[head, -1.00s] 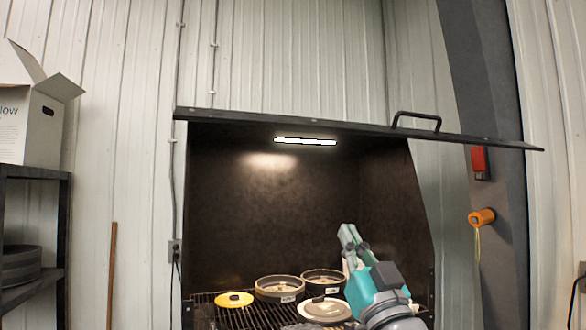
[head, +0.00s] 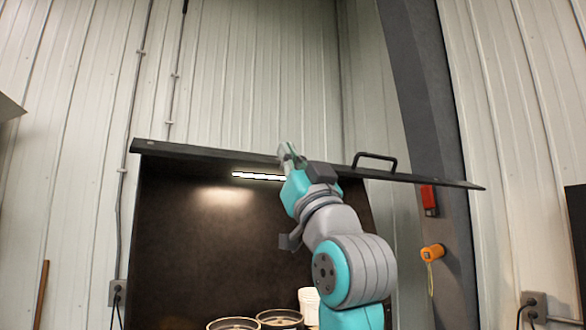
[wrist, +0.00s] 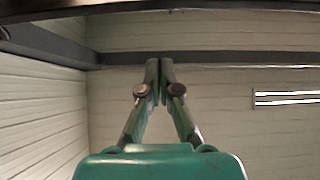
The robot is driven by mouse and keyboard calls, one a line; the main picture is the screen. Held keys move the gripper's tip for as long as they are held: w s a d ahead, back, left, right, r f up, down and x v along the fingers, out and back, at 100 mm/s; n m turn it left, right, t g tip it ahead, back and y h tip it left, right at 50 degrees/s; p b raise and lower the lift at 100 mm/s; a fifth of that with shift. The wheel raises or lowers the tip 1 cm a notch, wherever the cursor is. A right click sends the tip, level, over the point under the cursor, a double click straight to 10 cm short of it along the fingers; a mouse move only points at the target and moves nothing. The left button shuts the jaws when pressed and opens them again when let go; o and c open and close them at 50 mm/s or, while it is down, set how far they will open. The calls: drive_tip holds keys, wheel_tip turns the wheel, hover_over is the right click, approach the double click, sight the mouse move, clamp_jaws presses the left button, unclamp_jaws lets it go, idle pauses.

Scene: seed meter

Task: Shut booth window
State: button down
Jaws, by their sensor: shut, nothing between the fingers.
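The booth window is a dark panel (head: 420,182) raised at the top of the booth, its long edge sloping down to the right. A black bar handle (head: 375,158) stands on it, right of its middle. My gripper (head: 289,152) overlaps the panel's edge in the head view, left of the handle; I cannot tell if they touch. In the wrist view my gripper (wrist: 158,70) has its two fingers together with nothing between them. The handle is not recognizable in the wrist view.
The dark booth interior (head: 200,250) is open below the panel, with a lit strip (head: 258,176) under its top. Round pans (head: 234,323) and a white container (head: 309,301) stand inside. An orange device (head: 432,252) hangs on the right column.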

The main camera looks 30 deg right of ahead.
sight(275, 162)
drive_tip(key=shift+w, duration=2.55)
drive_tip(key=shift+a, duration=0.1)
